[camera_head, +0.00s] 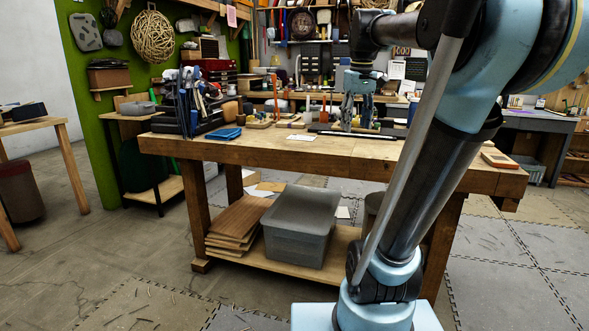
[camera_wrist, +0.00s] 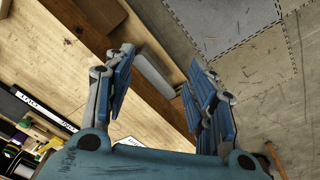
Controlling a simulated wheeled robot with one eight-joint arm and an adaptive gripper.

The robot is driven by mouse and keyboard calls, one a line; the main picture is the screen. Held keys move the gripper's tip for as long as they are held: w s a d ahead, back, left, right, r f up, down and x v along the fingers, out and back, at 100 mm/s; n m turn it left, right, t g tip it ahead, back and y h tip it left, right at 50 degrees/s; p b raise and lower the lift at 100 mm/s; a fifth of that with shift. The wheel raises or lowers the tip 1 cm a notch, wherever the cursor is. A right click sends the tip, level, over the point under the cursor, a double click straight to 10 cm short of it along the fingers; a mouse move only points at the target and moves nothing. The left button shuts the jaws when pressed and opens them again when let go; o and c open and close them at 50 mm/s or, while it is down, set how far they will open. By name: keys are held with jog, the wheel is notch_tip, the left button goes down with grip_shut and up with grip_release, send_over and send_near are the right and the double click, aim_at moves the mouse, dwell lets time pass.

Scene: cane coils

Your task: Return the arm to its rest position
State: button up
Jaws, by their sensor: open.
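My arm rises from its light-blue base at the lower right of the head view and reaches over the wooden workbench (camera_head: 300,152). My gripper (camera_head: 357,122) hangs fingers-down over the middle of the bench top. In the wrist view my gripper (camera_wrist: 156,76) has its two blue fingers well apart. I see nothing held between them. The bench top (camera_wrist: 48,48) lies beneath the fingers, with its edge and the floor to the right. How high the fingertips are above the bench is hard to tell.
A blue pad (camera_head: 224,134) and a caddy of tools (camera_head: 190,112) stand on the bench's left part. A small wooden block (camera_head: 498,158) lies at its right end. Below are a grey lidded bin (camera_head: 300,226) and stacked boards (camera_head: 236,222). Open floor surrounds the bench's front.

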jog(key=s+f+m, duration=0.1)
jog(key=s+f, duration=0.5)
jog(key=f, duration=0.4)
jog(key=s+f+m, duration=0.1)
jog(key=s+f, duration=0.5)
jog(key=f, duration=0.4)
jog(key=s+f+m, duration=0.2)
jog(key=s+f, duration=0.5)
jog(key=f, duration=0.4)
jog(key=shift+t, duration=0.4)
jog(key=shift+w+f, duration=0.15)
jog(key=shift+w, duration=0.3)
